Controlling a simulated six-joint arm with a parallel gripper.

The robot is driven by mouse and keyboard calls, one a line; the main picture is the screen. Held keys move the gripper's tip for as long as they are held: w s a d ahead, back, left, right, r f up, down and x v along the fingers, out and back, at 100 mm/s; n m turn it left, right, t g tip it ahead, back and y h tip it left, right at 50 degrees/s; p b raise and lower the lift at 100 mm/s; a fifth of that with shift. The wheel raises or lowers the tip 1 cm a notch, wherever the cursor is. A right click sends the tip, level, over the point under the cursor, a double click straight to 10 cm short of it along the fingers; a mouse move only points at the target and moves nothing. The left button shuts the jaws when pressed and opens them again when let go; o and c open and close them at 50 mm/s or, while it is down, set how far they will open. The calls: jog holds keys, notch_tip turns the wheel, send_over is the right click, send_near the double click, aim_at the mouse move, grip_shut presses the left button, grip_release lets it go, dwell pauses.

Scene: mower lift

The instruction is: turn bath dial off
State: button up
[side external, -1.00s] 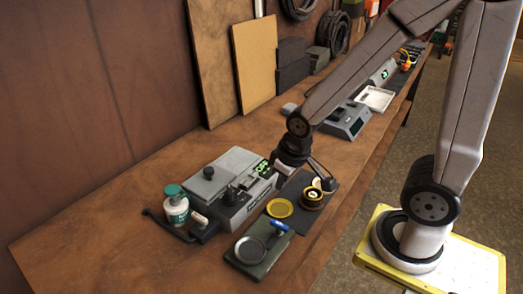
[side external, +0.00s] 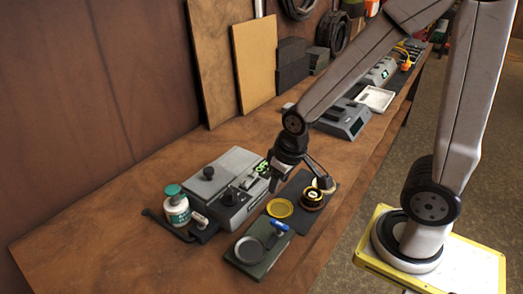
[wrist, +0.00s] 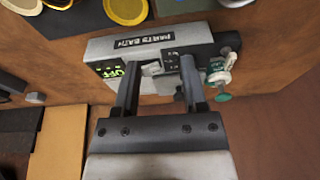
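The grey parts bath (side external: 236,161) stands on the bench. In the wrist view its "PARTS BATH" label (wrist: 144,43) faces up the picture. Its green display (wrist: 120,71) reads OFF and also shows in the side view (side external: 262,168). A small pale part (wrist: 152,69), perhaps the dial, lies between my finger lines in the wrist view; its setting is too small to tell. My gripper (side external: 301,182) is open and empty, with fingers well apart. It is over the bench just right of the bath; it also shows in the wrist view (wrist: 158,60).
A white bottle with a green cap (side external: 176,206) stands left of the bath. A small tray with a blue-handled tool (side external: 262,254), a yellow dish (side external: 280,208) and a black-and-yellow round item (side external: 312,199) are in front. Boards (side external: 254,66) lean behind.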

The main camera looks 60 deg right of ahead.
aim_at(230, 189)
jog(key=w+a+m+g+y, duration=0.1)
jog(key=w+m+g+y, duration=0.2)
jog(key=w, duration=1.1)
jog(key=shift+w+a+r+m+g, duration=0.3)
jog(key=shift+m+g, duration=1)
jog(key=shift+m, duration=1.5)
jog(key=shift+f, duration=0.1)
jog(key=shift+x, duration=3.8)
jog(key=shift+a, duration=0.1)
grip_shut()
